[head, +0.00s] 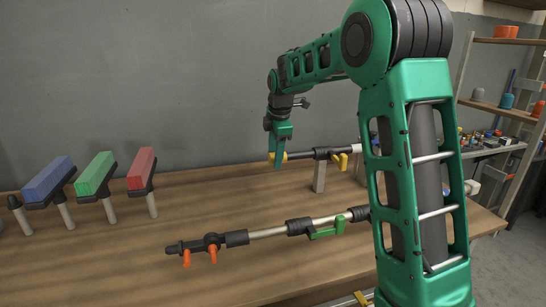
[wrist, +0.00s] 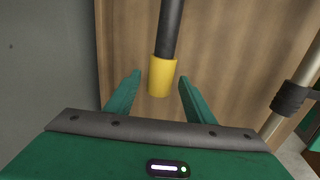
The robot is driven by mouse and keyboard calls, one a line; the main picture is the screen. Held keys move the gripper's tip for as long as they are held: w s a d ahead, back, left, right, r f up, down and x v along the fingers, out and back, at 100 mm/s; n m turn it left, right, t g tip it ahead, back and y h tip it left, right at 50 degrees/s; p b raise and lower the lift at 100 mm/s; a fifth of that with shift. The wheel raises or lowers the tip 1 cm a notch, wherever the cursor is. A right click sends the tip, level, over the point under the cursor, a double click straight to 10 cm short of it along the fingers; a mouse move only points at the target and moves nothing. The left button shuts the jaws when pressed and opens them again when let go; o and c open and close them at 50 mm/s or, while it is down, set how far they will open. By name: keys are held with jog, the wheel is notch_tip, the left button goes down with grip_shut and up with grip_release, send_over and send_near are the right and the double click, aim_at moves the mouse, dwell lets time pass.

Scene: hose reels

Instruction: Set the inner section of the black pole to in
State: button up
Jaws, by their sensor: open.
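The pole at the back of the bench has a black tube (head: 301,155) with a yellow end cap (head: 284,156). A black collar with a yellow lever (head: 341,161) sits farther right along it. The rest of this pole runs behind my arm. My gripper (head: 278,162) points down at the yellow-capped end. In the wrist view, my gripper (wrist: 159,88) is open, with the yellow cap (wrist: 162,78) between its two green fingers and a gap on each side. The black tube (wrist: 169,28) runs away from the cap.
A grey post (head: 319,178) stands under the back pole. A silver pole (head: 267,232) with a green lever (head: 327,231) and orange pegs lies nearer. Blue (head: 48,178), green (head: 95,173) and red (head: 141,167) blocks stand on posts at left. The bench's (head: 110,268) front left is clear.

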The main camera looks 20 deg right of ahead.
jog(key=v, duration=1)
jog(key=shift+r, duration=0.2)
jog(key=s+d+f+m+g, duration=0.1)
jog(key=s+f+m, duration=0.4)
jog(key=s, duration=0.9)
jog(key=s+d+f+m+g, duration=0.1)
jog(key=s+d+f+m, duration=0.2)
jog(key=s+f+m, duration=0.3)
jog(key=s+d+f+m+g, duration=0.1)
jog(key=s+f+m, duration=0.4)
jog(key=s+m, duration=0.6)
jog(key=s+d, duration=0.1)
jog(key=s, duration=1.2)
jog(key=shift+s+d+f+m+y, duration=0.15)
jog(key=shift+d+f+m+y, duration=0.15)
jog(key=shift+f+m, duration=0.1)
jog(key=shift+w+f, duration=0.25)
jog(key=shift+w, duration=0.4)
